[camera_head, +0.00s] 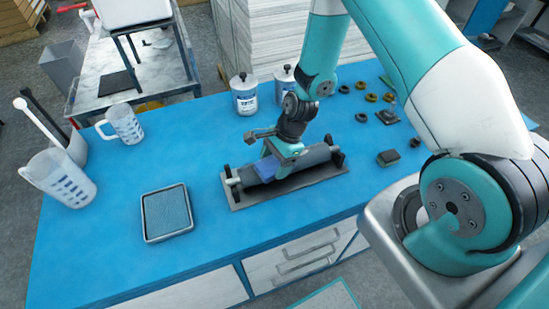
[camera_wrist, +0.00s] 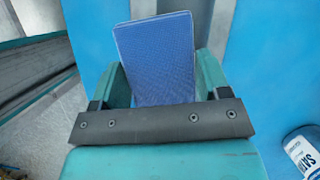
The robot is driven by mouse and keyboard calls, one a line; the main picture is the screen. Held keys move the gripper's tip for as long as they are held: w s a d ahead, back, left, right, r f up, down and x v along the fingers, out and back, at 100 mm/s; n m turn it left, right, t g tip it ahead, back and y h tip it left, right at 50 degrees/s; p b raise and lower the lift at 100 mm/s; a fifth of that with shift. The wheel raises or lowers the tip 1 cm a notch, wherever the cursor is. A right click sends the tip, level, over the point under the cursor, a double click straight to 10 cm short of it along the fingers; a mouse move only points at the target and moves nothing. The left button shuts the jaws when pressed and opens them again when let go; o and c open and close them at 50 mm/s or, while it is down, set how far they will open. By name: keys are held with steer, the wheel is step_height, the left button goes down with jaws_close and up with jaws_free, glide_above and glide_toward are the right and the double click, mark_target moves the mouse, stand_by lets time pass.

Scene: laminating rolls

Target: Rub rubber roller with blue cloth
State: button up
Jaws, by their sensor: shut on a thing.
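The rubber roller (camera_head: 316,155) is a dark grey cylinder lying across a stand on a grey base plate (camera_head: 300,187), held by black end brackets. My gripper (camera_head: 280,160) is over the left half of the roller. It is shut on the blue cloth (camera_head: 266,168), which shows below the fingers against the roller. In the wrist view the blue cloth (camera_wrist: 156,58) fills the gap between the teal fingers as a folded textured pad. The exact contact between cloth and roller is hidden by the gripper. The roller is not clearly seen in the wrist view.
Two white bottles (camera_head: 244,93) stand behind the roller. Several small rings (camera_head: 372,97) and a dark block (camera_head: 387,157) lie to the right. A square tray (camera_head: 167,212) with a grey-blue pad and measuring jugs (camera_head: 124,123) are on the left. The blue tabletop (camera_head: 190,130) between is clear.

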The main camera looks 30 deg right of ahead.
mark_target(269, 165)
step_height(269, 165, up, 4)
steer(key=p, duration=0.3)
steer(key=shift+r, duration=0.1)
steer(key=shift+r+p, duration=1.45)
steer(key=shift+r, duration=0.5)
